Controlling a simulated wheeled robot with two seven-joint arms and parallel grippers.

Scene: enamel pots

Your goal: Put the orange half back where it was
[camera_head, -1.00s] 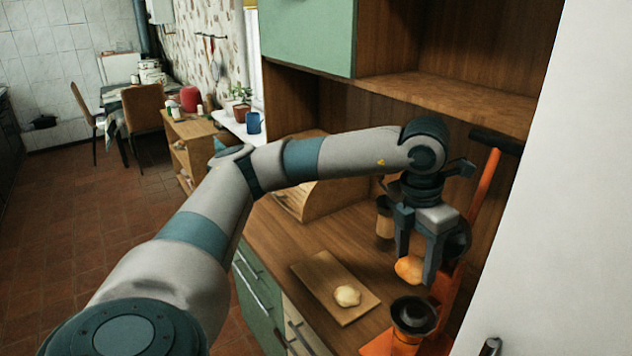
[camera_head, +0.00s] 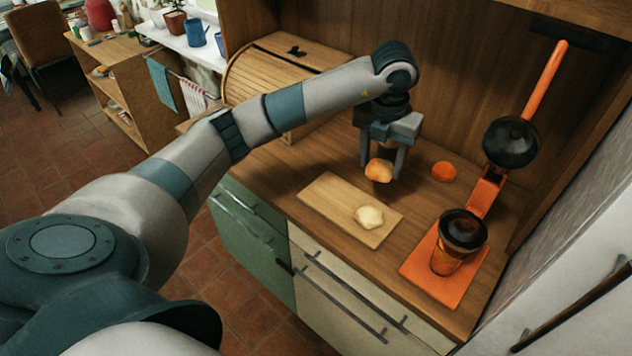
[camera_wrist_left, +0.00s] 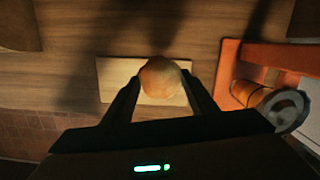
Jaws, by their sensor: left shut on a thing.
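My left gripper (camera_head: 380,174) is shut on an orange half (camera_head: 378,170) and holds it above the counter, behind the cutting board. In the left wrist view the orange half (camera_wrist_left: 160,78) sits between the two fingertips, with the board below it. The wooden cutting board (camera_head: 322,197) lies on the counter with a pale round piece (camera_head: 369,216) on its right part. A second orange piece (camera_head: 444,172) lies on the counter to the right of the gripper. My right gripper is not in view.
An orange lever juicer stands at the right, with its base (camera_head: 432,279), dark cup (camera_head: 464,228) and raised press head (camera_head: 511,143). A wooden bread box (camera_head: 275,85) stands at the back left. Bare counter (camera_head: 300,165) lies between it and the board.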

